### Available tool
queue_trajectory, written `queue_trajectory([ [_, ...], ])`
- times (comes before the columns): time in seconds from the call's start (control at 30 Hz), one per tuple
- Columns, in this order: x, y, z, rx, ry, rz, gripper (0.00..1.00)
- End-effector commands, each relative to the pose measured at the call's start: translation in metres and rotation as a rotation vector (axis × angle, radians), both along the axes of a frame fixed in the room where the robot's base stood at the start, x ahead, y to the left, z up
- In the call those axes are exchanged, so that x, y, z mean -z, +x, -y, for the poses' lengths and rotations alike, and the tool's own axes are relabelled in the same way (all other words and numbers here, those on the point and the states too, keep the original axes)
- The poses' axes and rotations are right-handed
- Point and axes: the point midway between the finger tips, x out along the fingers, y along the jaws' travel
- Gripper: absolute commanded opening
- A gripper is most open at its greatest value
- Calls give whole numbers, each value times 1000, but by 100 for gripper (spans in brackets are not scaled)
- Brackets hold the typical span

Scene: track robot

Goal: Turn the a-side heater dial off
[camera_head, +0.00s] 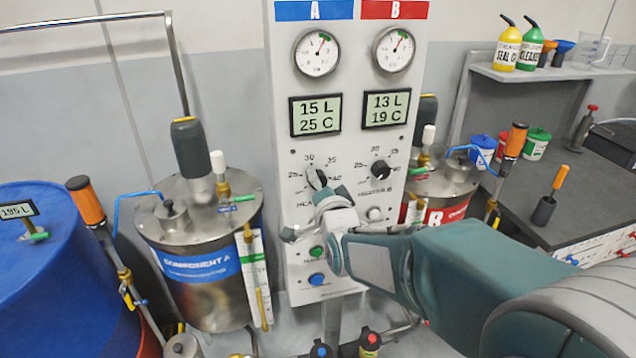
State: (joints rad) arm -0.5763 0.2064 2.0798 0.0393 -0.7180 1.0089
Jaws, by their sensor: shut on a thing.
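The a-side heater dial (314,177) is on the left half of a white control panel, below the A display (315,115) that reads 15 L and 25 C. Scale numbers such as 25, 30, 35 and 40 show around the dial. My gripper (318,185) is at the dial from below and is shut on it. Its fingers hide the lower part of the dial, so the pointer's setting cannot be read. The dark b-side heater dial (380,170) is free to the right, below the B display (387,109) that reads 13 L and 19 C.
A green button (317,252) and a blue button (317,279) are below my gripper. The component A tank (200,285) stands left of the panel and the B tank (447,188) right. A dark workbench (590,185) is at far right.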

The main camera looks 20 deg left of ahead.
Motion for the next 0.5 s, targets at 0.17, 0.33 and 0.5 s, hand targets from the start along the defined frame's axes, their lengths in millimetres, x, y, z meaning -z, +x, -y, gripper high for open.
queue_trajectory([
  [0.17,2,0,0,2,-60,31,4],
  [0.33,3,0,0,2,-163,93,4],
  [0.5,3,0,0,1,-295,173,4],
])
